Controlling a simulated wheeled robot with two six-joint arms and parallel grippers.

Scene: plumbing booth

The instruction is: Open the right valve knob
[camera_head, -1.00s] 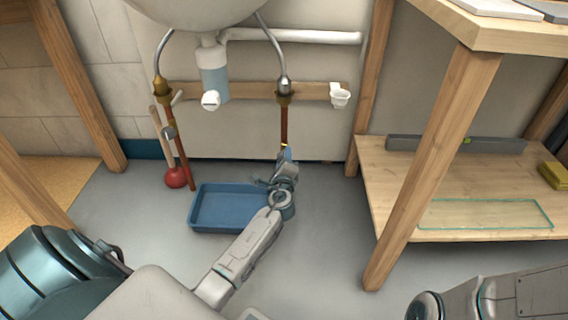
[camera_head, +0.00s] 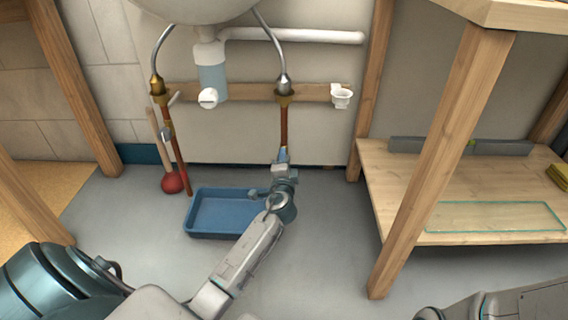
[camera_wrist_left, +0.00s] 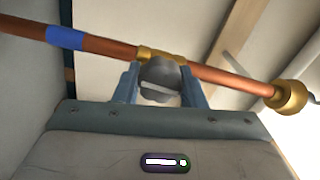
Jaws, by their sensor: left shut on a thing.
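The right copper pipe (camera_head: 284,125) runs down below the sink and shows across the left wrist view (camera_wrist_left: 222,78). Its grey valve knob (camera_wrist_left: 160,82) sits on a brass fitting (camera_wrist_left: 150,53) between the two fingers of my left gripper (camera_wrist_left: 160,88). The gripper is shut on the knob, with a finger on each side. In the head view my left gripper (camera_head: 283,160) is at the lower end of the right pipe and hides the knob. The left pipe (camera_head: 178,150) has its own valve knob (camera_head: 167,133). My right gripper is outside the frames.
A blue tray (camera_head: 232,231) lies on the floor behind and left of my left wrist. A red plunger (camera_head: 171,182) stands by the left pipe. A wooden shelf (camera_head: 400,205) with a post stands at right. A white drain trap (camera_head: 209,97) hangs under the sink.

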